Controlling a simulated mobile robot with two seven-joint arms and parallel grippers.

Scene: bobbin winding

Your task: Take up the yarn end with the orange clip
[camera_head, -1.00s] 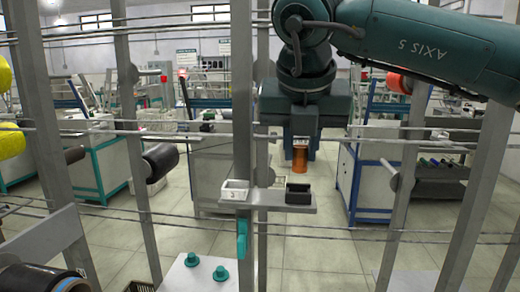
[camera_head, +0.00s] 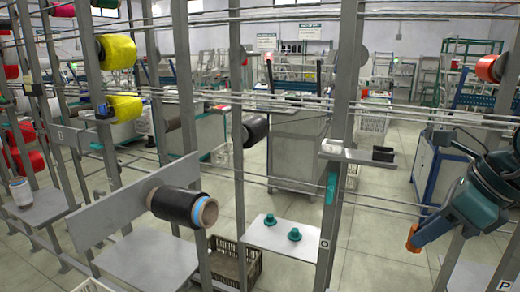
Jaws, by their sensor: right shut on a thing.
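My right gripper (camera_head: 422,232) is at the right of the view, pointing down and to the left. It is shut on the orange clip (camera_head: 412,240), whose orange end shows beyond the fingertips. The clip is held in free air to the right of a grey upright. I cannot make out a loose yarn end. My left gripper is out of view.
Grey uprights (camera_head: 346,70) and thin horizontal strands cross the view. A small shelf (camera_head: 345,153) holds a white and a black block. A white plate (camera_head: 262,236) bears two green knobs, with a brown crate (camera_head: 222,262) beside it. Yellow bobbins (camera_head: 117,50) hang at left.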

